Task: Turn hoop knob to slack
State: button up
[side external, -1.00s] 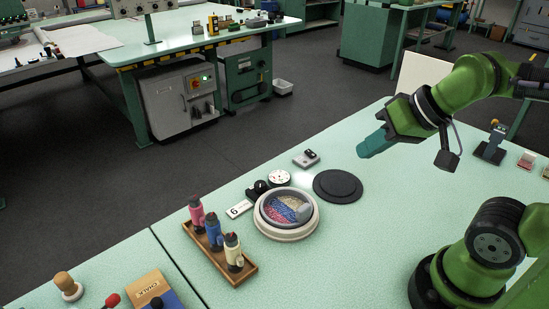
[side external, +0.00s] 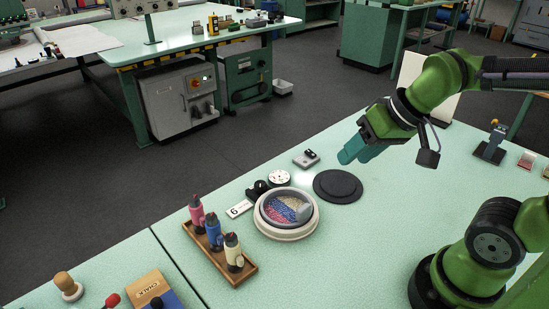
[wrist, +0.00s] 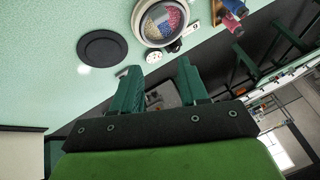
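The round hoop (side external: 285,233) has a thick pale rim around pink, blue and cream tufting with a grey patch, and sits on the pale green table. A black knob (side external: 257,189) and a white round dial (side external: 279,178) with dark marks stand just behind it. In the wrist view the hoop (wrist: 139,28), the dial (wrist: 152,57) and the black knob (wrist: 177,46) show beyond the fingers. My gripper (side external: 354,157) is in the air to the right of the dial, touching nothing. Its two teal fingers stand apart and empty in the wrist view (wrist: 160,66).
A flat black disc (side external: 337,186) lies right of the hoop. A small grey box (side external: 306,159) stands behind the dial, and a white card marked 6 (side external: 239,209) lies left. A wooden tray (side external: 237,276) holds three bottles. Open table lies right of the disc.

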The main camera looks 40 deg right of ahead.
jog(key=shift+o, duration=1.3)
jog(key=w+a+f+n+g+h, duration=0.1)
jog(key=w+a+f, duration=0.1)
jog(key=w, duration=0.4)
jog(key=w+a+f+n+g+h, duration=0.1)
jog(key=w+a+f, duration=0.1)
jog(key=w, duration=0.4)
jog(key=shift+w+a+f, duration=0.15)
jog(key=shift+w+f, duration=0.2)
jog(key=shift+f, duration=0.15)
send_near(261, 184)
jog(key=shift+m+t, duration=0.4)
jog(key=x, duration=0.8)
jog(key=shift+f, duration=0.45)
jog(key=c, duration=1)
jog(key=shift+s, duration=0.1)
jog(key=shift+c, duration=0.2)
jog(key=shift+n+y, duration=0.9)
jog(key=shift+n, duration=2)
